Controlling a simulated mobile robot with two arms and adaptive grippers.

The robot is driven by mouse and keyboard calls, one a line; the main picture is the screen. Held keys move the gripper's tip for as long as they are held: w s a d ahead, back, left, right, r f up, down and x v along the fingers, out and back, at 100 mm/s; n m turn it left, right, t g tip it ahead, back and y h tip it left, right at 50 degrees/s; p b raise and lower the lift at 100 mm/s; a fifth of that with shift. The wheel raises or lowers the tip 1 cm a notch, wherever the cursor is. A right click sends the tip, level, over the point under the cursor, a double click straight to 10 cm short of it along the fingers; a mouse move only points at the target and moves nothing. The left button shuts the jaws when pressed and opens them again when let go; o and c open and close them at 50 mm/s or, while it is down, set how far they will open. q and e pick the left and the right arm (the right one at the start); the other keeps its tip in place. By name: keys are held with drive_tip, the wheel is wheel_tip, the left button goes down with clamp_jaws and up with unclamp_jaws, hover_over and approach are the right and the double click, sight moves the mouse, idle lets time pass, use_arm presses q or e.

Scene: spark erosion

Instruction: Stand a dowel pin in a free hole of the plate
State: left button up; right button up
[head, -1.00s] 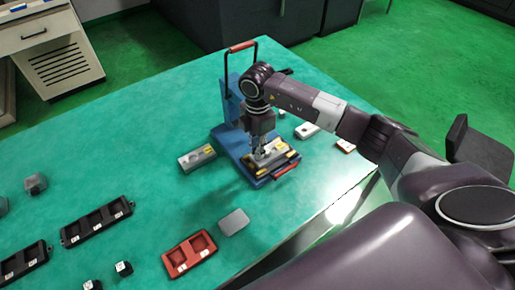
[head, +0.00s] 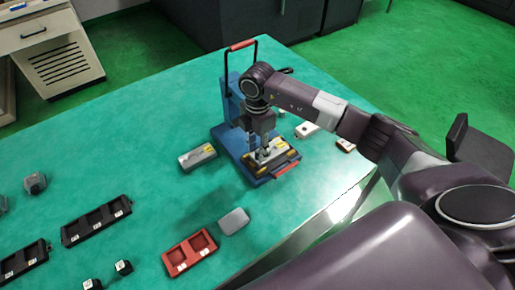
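A blue fixture (head: 233,140) with a tall handle stands on the green table. A grey plate (head: 283,158) with yellow marks lies on its base. My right gripper (head: 263,154) points down just over the plate, its fingers apart. No dowel pin can be made out at this size; one between or under the fingers would be hard to see. The plate's holes cannot be told apart either. My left gripper is not in view.
A grey block with a yellow label (head: 197,157) lies left of the fixture. A red tray (head: 190,254), a grey lid-like piece (head: 233,221) and black trays (head: 96,222) lie nearer. Small pale blocks (head: 306,129) lie right of the fixture. The table's middle left is clear.

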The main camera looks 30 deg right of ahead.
wheel_tip(320, 180, up, 12)
idle(0.5)
idle(0.3)
